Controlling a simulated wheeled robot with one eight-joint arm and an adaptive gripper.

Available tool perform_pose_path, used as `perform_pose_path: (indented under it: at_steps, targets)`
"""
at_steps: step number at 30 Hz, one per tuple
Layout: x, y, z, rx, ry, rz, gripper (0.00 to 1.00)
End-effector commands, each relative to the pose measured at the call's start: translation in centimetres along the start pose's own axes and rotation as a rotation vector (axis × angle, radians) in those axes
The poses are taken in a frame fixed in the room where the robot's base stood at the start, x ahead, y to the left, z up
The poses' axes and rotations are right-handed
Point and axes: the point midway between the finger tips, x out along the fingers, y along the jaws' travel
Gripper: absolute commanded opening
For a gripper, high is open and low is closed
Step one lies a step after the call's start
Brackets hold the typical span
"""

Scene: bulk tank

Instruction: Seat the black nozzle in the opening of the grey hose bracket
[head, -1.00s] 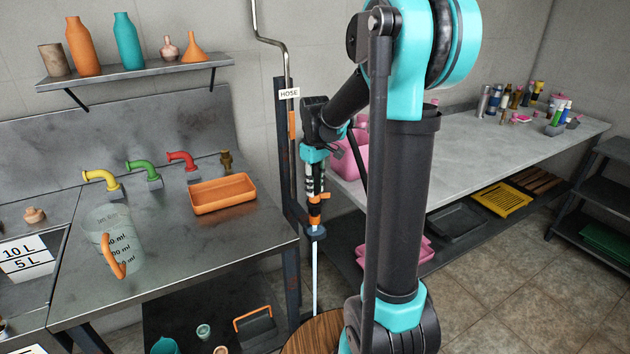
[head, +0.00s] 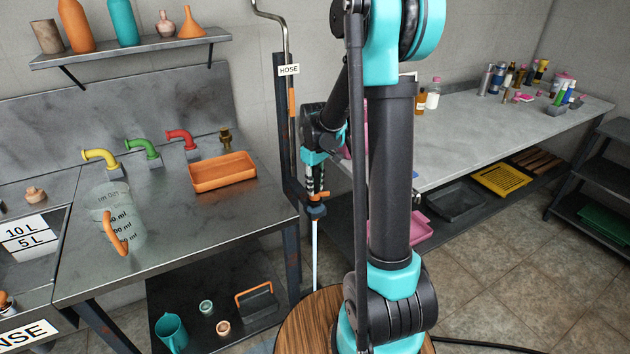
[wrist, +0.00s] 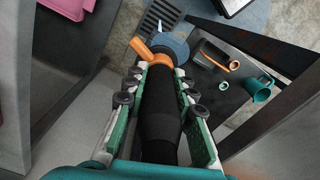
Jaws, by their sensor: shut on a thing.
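My gripper (wrist: 158,98) is shut on the black nozzle (wrist: 155,130), which lies lengthwise between the green-padded fingers. The nozzle's orange lever (wrist: 148,52) and blue-grey head (wrist: 174,46) stick out beyond the fingertips. In the head view my gripper (head: 317,183) is beside the dark hose post, with the blue head (head: 317,211) lowest and a thin pale stream (head: 314,255) below it. The post (head: 281,130) with the HOSE sign (head: 288,70) stands behind and left of the gripper. I cannot make out the bracket's opening; the nozzle looks apart from the post.
The steel table (head: 170,235) with an orange tray (head: 222,180) and a measuring jug (head: 122,225) is at left. A low shelf with a teal jug (head: 171,333) is under it. A grey bench (head: 460,140) is at right. My arm hides the middle.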

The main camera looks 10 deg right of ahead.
Motion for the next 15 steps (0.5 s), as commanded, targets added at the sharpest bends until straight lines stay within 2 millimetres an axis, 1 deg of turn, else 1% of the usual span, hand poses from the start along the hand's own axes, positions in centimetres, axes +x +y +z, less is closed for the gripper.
perform_pose_path:
  at_steps: [6, 15]
  targets:
    - [0.54, 0.01, -0.01, 0.0, 0.0, 0.0, 0.0]
    - [0.56, 0.0, 0.0, 0.0, 0.0, 0.0, 0.0]
